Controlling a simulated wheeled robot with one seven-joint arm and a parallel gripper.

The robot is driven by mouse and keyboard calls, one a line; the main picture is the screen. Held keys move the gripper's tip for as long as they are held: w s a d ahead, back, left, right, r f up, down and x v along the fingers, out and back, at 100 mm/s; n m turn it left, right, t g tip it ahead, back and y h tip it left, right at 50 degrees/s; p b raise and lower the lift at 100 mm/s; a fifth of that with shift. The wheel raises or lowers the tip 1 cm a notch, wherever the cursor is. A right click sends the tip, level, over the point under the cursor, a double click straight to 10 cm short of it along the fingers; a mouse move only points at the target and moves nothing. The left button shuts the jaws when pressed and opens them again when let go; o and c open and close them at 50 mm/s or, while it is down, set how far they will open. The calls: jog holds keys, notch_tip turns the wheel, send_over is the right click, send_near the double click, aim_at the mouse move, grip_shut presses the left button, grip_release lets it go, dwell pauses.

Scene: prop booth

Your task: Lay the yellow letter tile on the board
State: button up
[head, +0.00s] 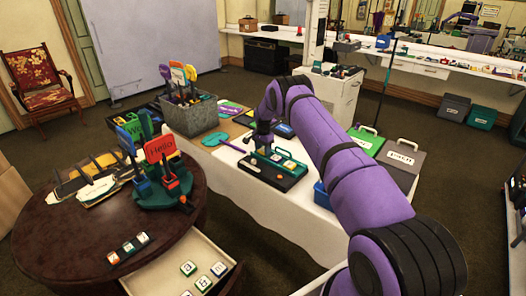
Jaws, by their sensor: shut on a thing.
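My gripper (259,150) is dark and small in the head view, low over the back left part of the board (259,174). Whether the held thing touches the board cannot be told.
A round dark table (80,235) at left bears coloured signs and several small tiles. A grey bin (190,117) of paddles stands behind. A blue bin (322,194) and grey case (400,163) are right of the board.

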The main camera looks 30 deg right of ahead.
jog(key=shift+f, duration=0.4)
jog(key=shift+f, duration=0.15)
jog(key=o, duration=0.9)
